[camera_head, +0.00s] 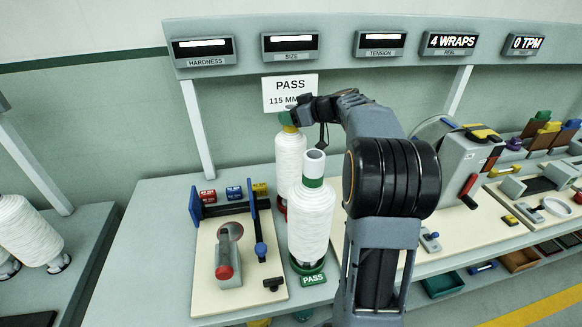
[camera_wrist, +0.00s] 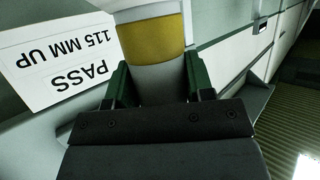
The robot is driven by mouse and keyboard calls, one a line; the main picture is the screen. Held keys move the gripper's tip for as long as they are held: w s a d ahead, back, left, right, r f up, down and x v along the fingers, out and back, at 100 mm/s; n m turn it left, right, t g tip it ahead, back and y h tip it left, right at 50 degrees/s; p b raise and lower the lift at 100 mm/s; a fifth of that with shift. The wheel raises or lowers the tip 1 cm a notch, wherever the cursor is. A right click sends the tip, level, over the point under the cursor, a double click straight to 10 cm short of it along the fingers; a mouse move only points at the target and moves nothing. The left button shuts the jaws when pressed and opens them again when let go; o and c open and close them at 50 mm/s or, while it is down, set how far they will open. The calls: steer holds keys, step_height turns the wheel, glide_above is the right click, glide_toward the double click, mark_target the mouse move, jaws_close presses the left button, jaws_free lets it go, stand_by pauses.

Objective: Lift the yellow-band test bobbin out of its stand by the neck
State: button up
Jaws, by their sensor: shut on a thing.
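The yellow-band bobbin (camera_head: 288,158) is wound with white thread and looks upright behind the green-band bobbin (camera_head: 312,215). A bit of red stand (camera_head: 282,209) shows low beside it. Its base is mostly hidden, so I cannot tell whether it is seated or raised. My gripper (camera_head: 289,116) is at its top, reached from the right. In the wrist view the green fingers of my gripper (camera_wrist: 158,80) are shut on the pale neck, one on each side, with the yellow band (camera_wrist: 158,40) just beyond them.
The green-band bobbin stands close in front on a green PASS base (camera_head: 312,279). A PASS 115 MM card (camera_head: 290,93) is right behind my gripper. A hardness tester board (camera_head: 205,290) lies left; a grey reel machine (camera_head: 465,160) stands right. Other bobbins (camera_head: 28,230) are far left.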

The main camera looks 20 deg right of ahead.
jaws_close()
steer(key=shift+r, duration=0.25)
